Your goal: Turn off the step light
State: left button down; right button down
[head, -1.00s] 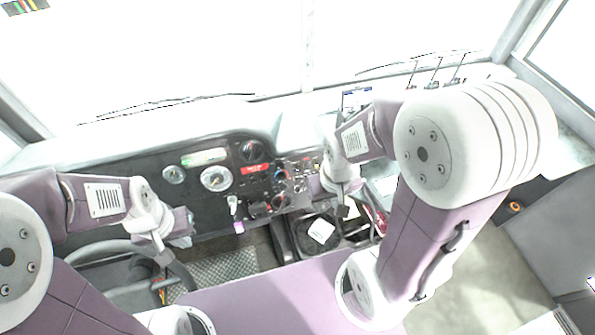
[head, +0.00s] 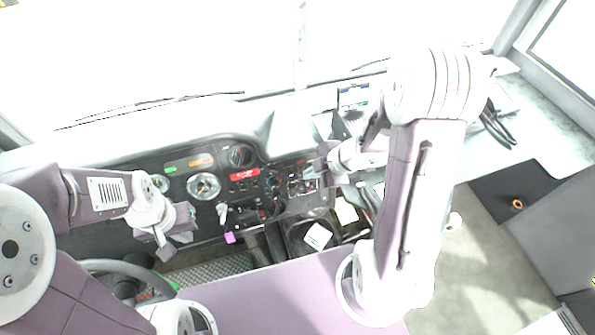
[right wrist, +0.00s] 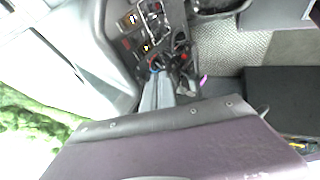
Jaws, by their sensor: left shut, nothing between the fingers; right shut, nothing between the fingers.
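The dashboard (head: 215,165) carries gauges, a red label and a switch panel (head: 300,186) at its right end. Small switches, a few lit, show on it in the right wrist view (right wrist: 150,25). I cannot tell which one is the step light switch. My right gripper (head: 316,168) is shut and empty, pointing left at the panel's upper right edge. In the right wrist view its fingers (right wrist: 157,90) point toward the panel; contact cannot be told. My left gripper (head: 172,248) is shut and empty, in front of the dashboard's left part.
The steering wheel (head: 125,272) is below my left gripper. A small screen (head: 353,96) stands right of centre, behind my right arm. A white card (head: 318,236) lies below the panel. Open floor (head: 480,255) shows at the right.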

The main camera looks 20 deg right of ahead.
jog(key=d+f, duration=0.1)
jog(key=b, duration=0.5)
send_near(291, 175)
notch_tip(291, 175, down, 3)
jog(key=s+a, duration=0.2)
jog(key=shift+w+a+f+p, duration=0.15)
jog(key=shift+w+f+p, duration=0.1)
jog(key=shift+w, duration=0.4)
jog(key=shift+w+a+f+p, duration=0.2)
jog(key=shift+w+f+p, duration=0.1)
jog(key=shift+w, duration=0.4)
jog(key=shift+w+a+f+p, duration=0.15)
jog(key=shift+w+f+p, duration=0.1)
jog(key=shift+w, duration=0.4)
